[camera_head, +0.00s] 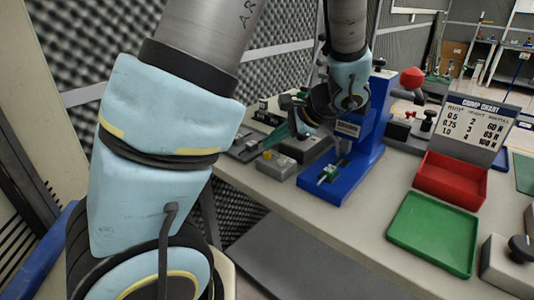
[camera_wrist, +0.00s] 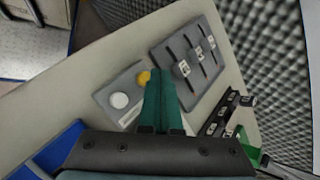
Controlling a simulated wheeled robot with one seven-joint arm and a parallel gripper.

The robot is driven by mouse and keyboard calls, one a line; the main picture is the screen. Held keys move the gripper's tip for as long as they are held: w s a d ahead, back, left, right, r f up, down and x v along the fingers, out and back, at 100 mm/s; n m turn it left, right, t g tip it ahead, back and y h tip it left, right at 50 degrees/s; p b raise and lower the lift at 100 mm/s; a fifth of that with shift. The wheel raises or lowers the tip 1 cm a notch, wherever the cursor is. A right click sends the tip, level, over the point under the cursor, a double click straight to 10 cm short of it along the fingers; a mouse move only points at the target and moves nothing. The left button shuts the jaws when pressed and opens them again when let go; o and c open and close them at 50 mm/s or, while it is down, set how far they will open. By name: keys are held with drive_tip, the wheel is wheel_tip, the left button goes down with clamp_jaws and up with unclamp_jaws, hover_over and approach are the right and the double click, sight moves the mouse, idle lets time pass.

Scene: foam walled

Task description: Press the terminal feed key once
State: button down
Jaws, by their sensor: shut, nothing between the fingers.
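A small grey box (camera_head: 280,170) sits near the table's left edge, with a yellow button (camera_head: 267,155) on top. In the wrist view the box (camera_wrist: 104,97) also carries a round white button (camera_wrist: 120,101) beside the yellow button (camera_wrist: 144,77). I see no readable label, so I cannot tell which is the feed key. My gripper (camera_head: 270,145) has green fingers, shut and empty, pointing down towards the box. In the wrist view the fingertips (camera_wrist: 160,73) appear just right of the yellow button and partly cover that side. I cannot tell whether they touch it.
A blue press stand (camera_head: 365,140) stands right of the box. A grey labelled tray (camera_wrist: 207,40) lies past the fingertips, with a black rack (camera_wrist: 222,115) nearby. A red bin (camera_head: 450,182), green tray (camera_head: 432,233) and crimp chart (camera_head: 475,120) are further right. The table front is clear.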

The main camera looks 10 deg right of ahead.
idle(0.4)
drive_tip(key=shift+f, duration=0.4)
drive_tip(key=shift+f+b, duration=0.55)
drive_tip(key=shift+b, duration=0.05)
idle(0.5)
drive_tip(key=shift+r, duration=0.2)
drive_tip(key=shift+r+p, duration=0.8)
drive_tip(key=shift+p, duration=0.05)
wheel_tip(320, 180, up, 5)
drive_tip(key=p, duration=0.4)
idle(0.6)
